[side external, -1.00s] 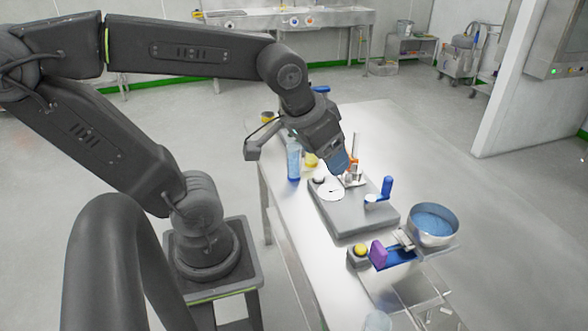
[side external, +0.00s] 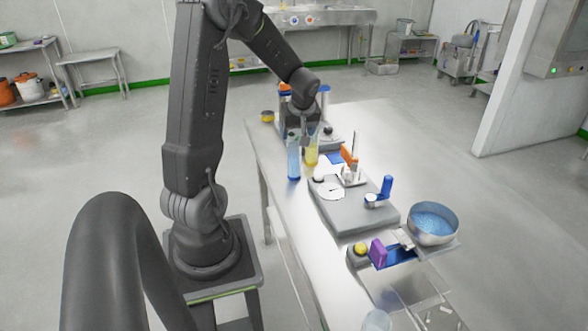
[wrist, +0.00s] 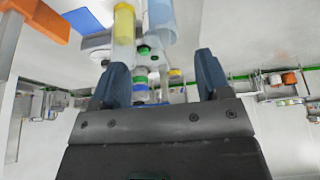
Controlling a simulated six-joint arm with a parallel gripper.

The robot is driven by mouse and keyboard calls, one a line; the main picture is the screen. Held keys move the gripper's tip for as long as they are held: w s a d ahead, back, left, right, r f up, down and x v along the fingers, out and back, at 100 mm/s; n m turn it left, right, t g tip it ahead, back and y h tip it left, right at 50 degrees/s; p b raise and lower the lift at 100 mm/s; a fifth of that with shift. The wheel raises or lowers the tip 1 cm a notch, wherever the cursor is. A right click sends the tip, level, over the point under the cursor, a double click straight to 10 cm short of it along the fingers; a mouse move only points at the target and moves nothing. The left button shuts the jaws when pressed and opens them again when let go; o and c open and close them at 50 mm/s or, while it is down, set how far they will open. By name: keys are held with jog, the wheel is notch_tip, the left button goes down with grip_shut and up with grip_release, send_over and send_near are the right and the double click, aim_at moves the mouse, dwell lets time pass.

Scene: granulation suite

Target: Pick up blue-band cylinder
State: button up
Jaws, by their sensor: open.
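In the wrist view a small upright stack or cylinder with green, grey and blue bands shows beyond the fingertips; its blue band (wrist: 140,87) may be the blue-band cylinder, but it is too small to be sure. My gripper (wrist: 160,72) is open, with nothing between its dark blue fingers. The banded thing appears between the fingers, nearer the left one, and apart from them.
A blue bottle (side external: 293,158) and a yellow bottle (side external: 311,152) stand close to my wrist. A grey plate device (side external: 355,215), an orange-topped part (side external: 348,157), a purple block (side external: 377,252) and a blue-filled bowl (side external: 432,222) stand nearer. The bench's right side (side external: 385,125) is clear.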

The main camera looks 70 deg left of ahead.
aim_at(293, 148)
jog(key=x, duration=0.9)
jog(key=shift+s+a+f, duration=0.1)
jog(key=shift+a, duration=0.05)
grip_shut()
dwell(0.5)
